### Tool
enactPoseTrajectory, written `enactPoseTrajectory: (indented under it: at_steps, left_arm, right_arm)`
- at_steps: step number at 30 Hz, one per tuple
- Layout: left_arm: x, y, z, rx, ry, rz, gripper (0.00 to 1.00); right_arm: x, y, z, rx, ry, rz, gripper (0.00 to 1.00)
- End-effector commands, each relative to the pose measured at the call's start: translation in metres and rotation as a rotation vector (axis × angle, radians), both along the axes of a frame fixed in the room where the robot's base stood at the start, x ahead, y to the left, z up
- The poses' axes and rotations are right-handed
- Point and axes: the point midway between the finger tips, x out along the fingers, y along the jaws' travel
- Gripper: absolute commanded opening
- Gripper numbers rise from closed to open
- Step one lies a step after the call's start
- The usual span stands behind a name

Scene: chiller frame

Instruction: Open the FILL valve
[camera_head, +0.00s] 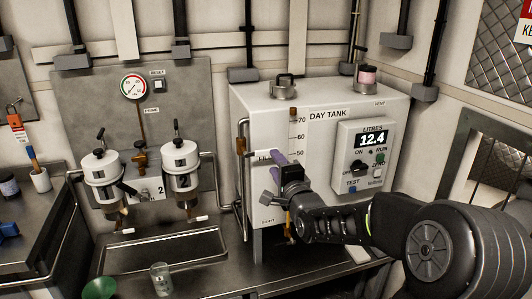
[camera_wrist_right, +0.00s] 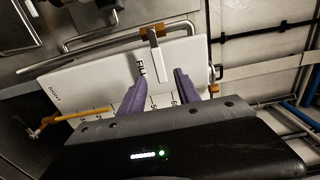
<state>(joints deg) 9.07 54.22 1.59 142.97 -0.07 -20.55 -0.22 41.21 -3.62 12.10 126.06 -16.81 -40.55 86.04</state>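The FILL valve is on the left side of the white day tank (camera_head: 262,112). In the right wrist view the valve's short grey handle (camera_wrist_right: 155,47) reaches from the pipe toward the FILL label (camera_wrist_right: 141,68). My right gripper (camera_head: 284,164) is in front of the tank's left part. Its purple fingers (camera_wrist_right: 158,90) are apart and empty, with the handle just beyond them. Contact with the handle is not visible. My left gripper is not in view.
A control box (camera_head: 366,158) reading 12.4 litres is on the tank's right front. An amber sight tube (camera_head: 292,128) is close to my right gripper. Two white canisters (camera_head: 182,166) hang on the left panel. A glass (camera_head: 160,278) and green funnel (camera_head: 99,289) stand on the counter.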

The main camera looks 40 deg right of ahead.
Motion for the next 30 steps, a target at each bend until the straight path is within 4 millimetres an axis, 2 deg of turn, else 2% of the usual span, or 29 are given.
enactPoseTrajectory:
  at_steps: [7,19,30]
  left_arm:
    - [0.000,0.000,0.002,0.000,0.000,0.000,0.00]
    - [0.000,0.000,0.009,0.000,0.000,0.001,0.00]
    - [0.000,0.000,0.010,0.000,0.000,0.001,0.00]
  right_arm:
    - [0.014,-0.005,0.000,0.000,0.001,0.000,0.39]
    - [0.067,-0.023,0.000,0.000,0.001,0.000,0.39]
    - [0.074,-0.026,0.000,-0.001,0.001,0.000,0.39]
